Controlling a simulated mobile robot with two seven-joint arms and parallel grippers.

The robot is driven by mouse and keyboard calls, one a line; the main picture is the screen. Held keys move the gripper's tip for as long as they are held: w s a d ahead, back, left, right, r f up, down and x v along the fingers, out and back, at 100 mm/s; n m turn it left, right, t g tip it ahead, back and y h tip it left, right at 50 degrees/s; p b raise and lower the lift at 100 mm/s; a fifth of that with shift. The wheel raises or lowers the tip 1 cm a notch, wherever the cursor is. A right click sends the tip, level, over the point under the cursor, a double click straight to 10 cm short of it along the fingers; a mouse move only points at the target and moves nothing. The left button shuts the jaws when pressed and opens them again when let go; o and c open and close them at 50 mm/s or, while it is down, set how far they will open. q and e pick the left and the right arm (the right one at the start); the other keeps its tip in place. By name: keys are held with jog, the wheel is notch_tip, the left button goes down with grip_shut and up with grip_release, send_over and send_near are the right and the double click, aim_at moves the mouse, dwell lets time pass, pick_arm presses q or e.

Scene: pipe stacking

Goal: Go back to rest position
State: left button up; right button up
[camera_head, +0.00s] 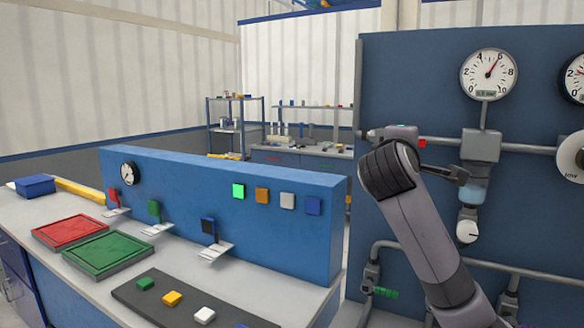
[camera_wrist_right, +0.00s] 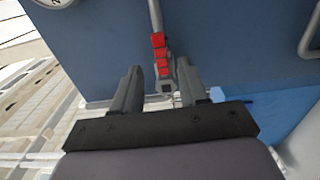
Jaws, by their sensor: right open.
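My right gripper (camera_wrist_right: 160,78) is open in the right wrist view, its two dark fingers spread with nothing held between them. Beyond the fingertips is a thin grey pipe with red parts (camera_wrist_right: 159,48) against a blue panel; I cannot tell how far away it is. In the head view my right arm (camera_head: 430,235) rises from the lower right and bends in front of the blue gauge panel (camera_head: 420,90). It hides part of the panel's pipework. My left arm and gripper are not in view.
A bench (camera_head: 60,225) at the left carries a red tray (camera_head: 70,232), a green tray (camera_head: 107,252) and a dark strip with coloured blocks (camera_head: 185,312). A blue board (camera_head: 290,235) with coloured squares stands behind them. A round gauge (camera_head: 489,75) sits on the panel.

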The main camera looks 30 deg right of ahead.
jog(key=shift+w+f, duration=0.1)
